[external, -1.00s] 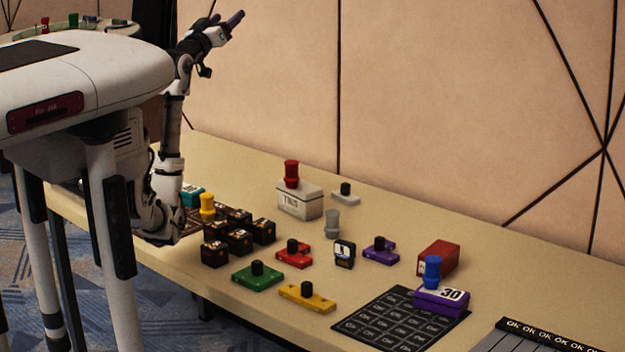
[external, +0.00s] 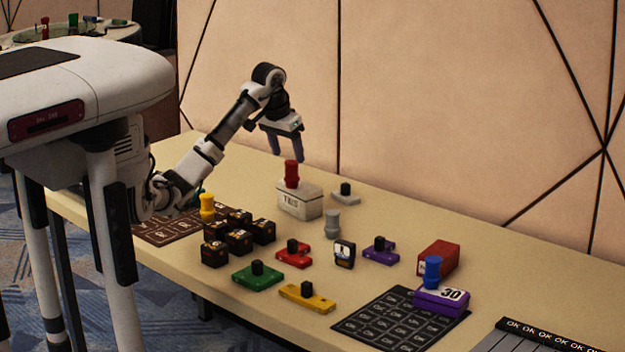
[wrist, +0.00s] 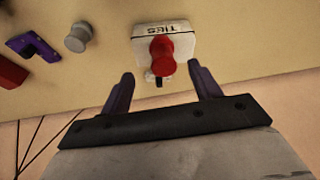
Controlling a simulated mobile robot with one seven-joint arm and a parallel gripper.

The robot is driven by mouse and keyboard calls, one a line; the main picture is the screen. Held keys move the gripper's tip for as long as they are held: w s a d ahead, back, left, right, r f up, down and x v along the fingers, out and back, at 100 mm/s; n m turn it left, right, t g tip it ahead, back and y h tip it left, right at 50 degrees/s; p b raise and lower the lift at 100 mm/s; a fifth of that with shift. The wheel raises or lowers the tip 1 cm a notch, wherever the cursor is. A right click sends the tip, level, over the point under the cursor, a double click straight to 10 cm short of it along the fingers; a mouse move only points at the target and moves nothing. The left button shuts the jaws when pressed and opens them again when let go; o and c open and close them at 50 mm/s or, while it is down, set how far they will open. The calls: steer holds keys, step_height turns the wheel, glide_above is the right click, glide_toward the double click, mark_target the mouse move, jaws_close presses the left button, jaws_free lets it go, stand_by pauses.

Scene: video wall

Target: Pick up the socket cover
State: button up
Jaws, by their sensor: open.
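No piece is labelled as the socket cover. Several flat pieces with black knobs look like covers: a pale grey one (external: 346,198) near the wall, a red one (external: 295,258), a purple one (external: 381,254), a green one (external: 257,276) and a yellow one (external: 307,300). In the wrist view the fingers (wrist: 160,72) flank a small dark-and-pale piece (wrist: 156,79), partly hidden by the red peg.
A grey peg (external: 333,224) stands right of the white box. Several dark blocks (external: 238,240) and a yellow peg (external: 207,206) stand to the left. A red box (external: 438,258), a purple box (external: 440,302) and a dark mat (external: 375,322) lie to the right. The wall (external: 440,110) closes the back.

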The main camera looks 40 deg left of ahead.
steer(key=shift+p+x, duration=0.35)
steer(key=shift+x, duration=0.45)
steer(key=shift+a+p+x, duration=0.2)
steer(key=shift+p+x, duration=0.65)
steer(key=shift+x, duration=2.45)
steer(key=shift+w+r, duration=0.1)
steer(key=shift+w, duration=0.05)
steer(key=c, duration=1.1)
step_height(320, 180, up, 19)
steer(key=b, duration=0.2)
steer(key=p, duration=0.3)
glide_toward(293, 173)
steer(key=x, duration=0.3)
steer(key=d+x, duration=0.1)
steer(key=x, duration=0.3)
steer(key=w+x, duration=0.1)
steer(key=x, duration=0.3)
steer(key=shift+w+d+r, duration=0.1)
steer(key=shift+d, duration=0.2)
